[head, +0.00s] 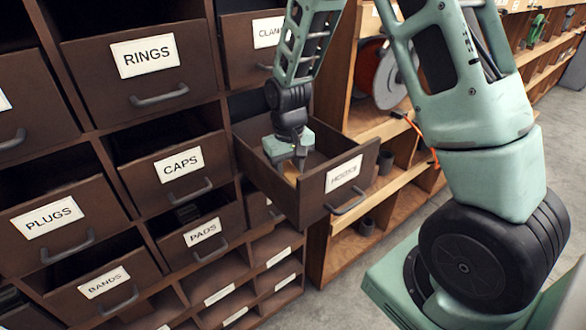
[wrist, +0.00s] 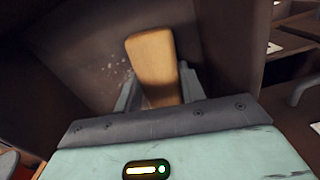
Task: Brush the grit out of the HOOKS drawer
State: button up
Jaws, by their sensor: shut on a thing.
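The HOOKS drawer (head: 317,203) is pulled well out at the right end of the brown cabinet, its label (head: 343,173) on the front. My gripper (head: 299,163) reaches down into it from above and is shut on a brush. The brush's tan wooden body (head: 290,172) is only partly visible in the head view. In the wrist view the brush (wrist: 151,65) stands between the two fingers (wrist: 158,92), and its bristles cannot be made out. Pale specks of grit (wrist: 115,67) lie on the dark drawer surface left of the brush.
The RINGS (head: 150,57), CAPS (head: 180,165) and PADS (head: 203,233) drawers stand partly open to the left. The CLAMPS drawer (head: 262,35) is above. Wooden shelves (head: 395,190) with a cable reel (head: 388,80) stand close on the right.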

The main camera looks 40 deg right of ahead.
jog(key=shift+d, duration=1.2)
jog(key=shift+w+d+f, duration=0.1)
jog(key=shift+w+d, duration=0.05)
jog(key=shift+d, duration=3.5)
jog(key=shift+a+r+p, duration=0.2)
jog(key=shift+a+p, duration=0.2)
jog(key=shift+a, duration=2.05)
jog(key=shift+s+a+f, duration=0.1)
jog(key=shift+a+f, duration=0.05)
jog(key=shift+a, duration=1.05)
jog(key=shift+s+a+f, duration=0.1)
jog(key=shift+a, duration=1.1)
jog(key=shift+w+d+r, duration=0.1)
jog(key=shift+d, duration=2.35)
jog(key=shift+w+d+r, duration=0.1)
jog(key=shift+d, duration=2.3)
jog(key=shift+s+a+f+p, duration=0.1)
jog(key=shift+a+p, duration=0.1)
jog(key=shift+a, duration=2.25)
jog(key=shift+s+a+p, duration=0.1)
jog(key=shift+a+p, duration=0.05)
jog(key=shift+a, duration=2.3)
jog(key=shift+w+d, duration=0.1)
jog(key=shift+d, duration=2.35)
